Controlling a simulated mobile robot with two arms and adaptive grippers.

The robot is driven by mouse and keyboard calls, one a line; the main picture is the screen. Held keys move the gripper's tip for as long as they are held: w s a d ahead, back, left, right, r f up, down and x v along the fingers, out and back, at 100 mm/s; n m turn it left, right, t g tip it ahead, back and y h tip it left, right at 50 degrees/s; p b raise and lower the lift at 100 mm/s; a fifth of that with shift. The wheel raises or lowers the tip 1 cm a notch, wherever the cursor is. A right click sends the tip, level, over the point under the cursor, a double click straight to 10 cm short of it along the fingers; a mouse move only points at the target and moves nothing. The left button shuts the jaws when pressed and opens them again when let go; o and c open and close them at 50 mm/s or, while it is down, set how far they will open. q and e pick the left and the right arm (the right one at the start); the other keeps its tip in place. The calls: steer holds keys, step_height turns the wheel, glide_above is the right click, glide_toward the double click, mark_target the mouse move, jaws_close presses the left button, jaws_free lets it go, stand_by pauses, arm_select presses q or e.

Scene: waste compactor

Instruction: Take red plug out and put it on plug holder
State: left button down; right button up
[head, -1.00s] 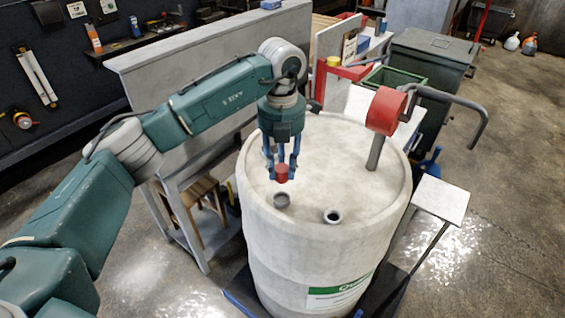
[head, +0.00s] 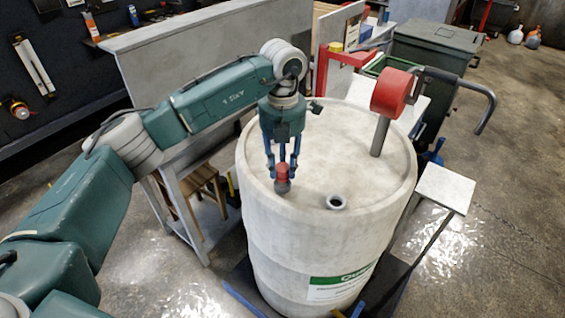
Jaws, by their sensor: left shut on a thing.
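My left gripper (head: 282,178) points down over the top of the large white barrel (head: 300,228). It is shut on the small red plug (head: 282,169). The plug appears right over a grey opening (head: 283,186) in the barrel lid and overlaps its rim in the picture. I cannot tell whether it touches the rim or sits just above it. A second grey-rimmed opening (head: 336,202) to the right is uncovered. I cannot make out for sure which thing is the plug holder. My right gripper is out of view.
A red cylinder on a grey post (head: 390,95) with a bent handle rises at the lid's right rear. A pale square plate (head: 446,188) stands right of the barrel. A grey bench (head: 190,60) is behind my left arm. The rest of the lid is clear.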

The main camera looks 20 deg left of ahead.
arm_select(q)
steer(key=shift+f, duration=0.15)
stand_by(0.8)
steer(key=shift+b, duration=0.35)
stand_by(0.5)
steer(key=shift+f+b, duration=0.85)
steer(key=shift+f, duration=0.35)
stand_by(0.3)
stand_by(0.4)
steer(key=c, duration=1.3)
jaws_free()
steer(key=shift+o, duration=0.2)
steer(key=shift+c, duration=0.4)
steer(key=shift+r+p, duration=1.95)
steer(key=shift+r, duration=1.6)
